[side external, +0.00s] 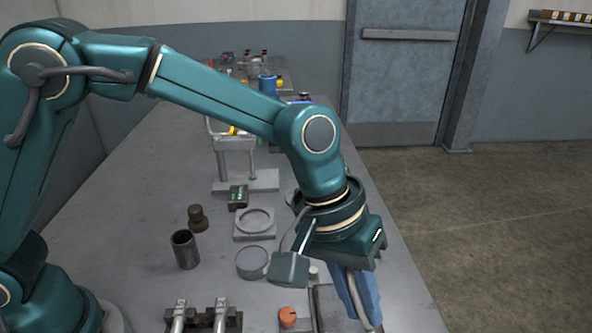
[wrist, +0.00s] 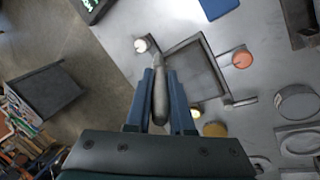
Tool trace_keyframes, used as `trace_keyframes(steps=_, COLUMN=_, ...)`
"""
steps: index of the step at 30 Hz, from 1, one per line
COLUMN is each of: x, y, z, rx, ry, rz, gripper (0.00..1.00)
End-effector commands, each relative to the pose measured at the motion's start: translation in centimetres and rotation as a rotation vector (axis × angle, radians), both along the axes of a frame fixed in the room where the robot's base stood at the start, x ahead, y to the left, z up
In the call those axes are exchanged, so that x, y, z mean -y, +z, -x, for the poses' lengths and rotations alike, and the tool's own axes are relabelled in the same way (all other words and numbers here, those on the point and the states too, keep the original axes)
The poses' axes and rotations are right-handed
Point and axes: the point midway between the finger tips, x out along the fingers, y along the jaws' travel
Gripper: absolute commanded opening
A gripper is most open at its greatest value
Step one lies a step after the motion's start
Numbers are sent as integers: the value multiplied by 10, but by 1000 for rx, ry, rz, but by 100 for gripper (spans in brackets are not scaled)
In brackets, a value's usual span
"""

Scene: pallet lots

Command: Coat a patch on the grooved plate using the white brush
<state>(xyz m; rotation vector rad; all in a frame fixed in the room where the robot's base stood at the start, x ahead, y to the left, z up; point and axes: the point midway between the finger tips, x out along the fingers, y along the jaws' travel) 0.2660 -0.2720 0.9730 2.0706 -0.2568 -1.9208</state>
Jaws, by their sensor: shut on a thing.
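My gripper (wrist: 160,72) has blue fingers shut on a slim grey tool handle (wrist: 161,100), which tapers toward the top of the wrist view. I take it for the brush, but its white colour and bristles cannot be made out. In the side view my gripper (side external: 361,312) points down near the table's right edge, with a grey end of the tool (side external: 377,327) showing below the fingers. A flat grey square plate with a raised border (wrist: 176,47) lies beside the fingers. Its grooves cannot be made out. In the side view my gripper partly hides it.
An orange round knob (wrist: 242,60) and a small white-topped round piece (wrist: 141,45) lie near the plate. A dark cup (side external: 185,249), a ring fixture (side external: 240,235), a round dish (side external: 253,262) and clamps (side external: 221,314) stand left of my gripper. The table's left side is clear.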

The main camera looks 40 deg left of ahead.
Motion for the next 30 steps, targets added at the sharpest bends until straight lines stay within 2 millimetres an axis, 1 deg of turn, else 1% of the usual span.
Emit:
trace_keyframes(steps=1, x=3, y=-1, z=-4, rx=1, ry=-1, rz=-1, gripper=0)
trace_keyframes(steps=3, x=-4, y=0, z=-9, rx=1, ry=4, rz=-1, gripper=0)
trace_keyframes(steps=30, x=-62, y=-1, z=-66, rx=1, ry=3, rz=-1, gripper=0)
